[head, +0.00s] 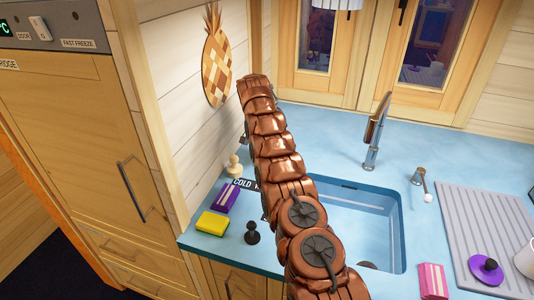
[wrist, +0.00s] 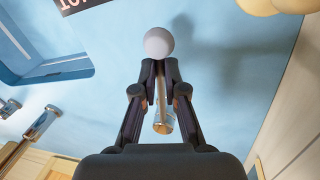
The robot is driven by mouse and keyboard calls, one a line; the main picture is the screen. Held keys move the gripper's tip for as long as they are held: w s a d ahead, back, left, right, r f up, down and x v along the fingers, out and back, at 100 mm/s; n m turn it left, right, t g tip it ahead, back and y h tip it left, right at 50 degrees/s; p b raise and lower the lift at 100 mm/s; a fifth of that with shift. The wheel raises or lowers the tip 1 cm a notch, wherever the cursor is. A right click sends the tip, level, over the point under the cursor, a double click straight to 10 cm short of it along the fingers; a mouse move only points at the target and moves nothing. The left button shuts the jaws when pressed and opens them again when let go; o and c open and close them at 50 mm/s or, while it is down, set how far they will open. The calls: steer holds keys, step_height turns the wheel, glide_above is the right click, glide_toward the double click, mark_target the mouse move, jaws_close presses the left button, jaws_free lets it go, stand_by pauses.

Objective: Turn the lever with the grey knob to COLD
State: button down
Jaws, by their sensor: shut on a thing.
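The lever's pale grey knob (wrist: 159,42) shows in the wrist view, just beyond my fingertips, and its metal stem (wrist: 162,120) shows between the fingers. My gripper (wrist: 160,72) is shut on the lever just below the knob. In the head view my arm hides this lever and most of the gripper. Part of a dark label (wrist: 75,3) also shows at the top edge of the wrist view.
The sink (head: 375,215) lies right of my arm, with a tap (head: 374,135) behind it. Another lever with a white knob (head: 428,197) stands at its right. A wooden peg (head: 234,165), purple box (head: 225,198), yellow sponge (head: 212,223) and black stopper (head: 252,233) stand at left.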

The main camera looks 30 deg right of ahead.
steer(key=shift+a+f, duration=0.15)
steer(key=shift+f, duration=0.05)
steer(key=c, duration=1.2)
jaws_free()
steer(key=shift+r, duration=0.1)
steer(key=shift+s+d+b, duration=0.1)
steer(key=shift+d+b, duration=0.1)
steer(key=shift+b, duration=0.1)
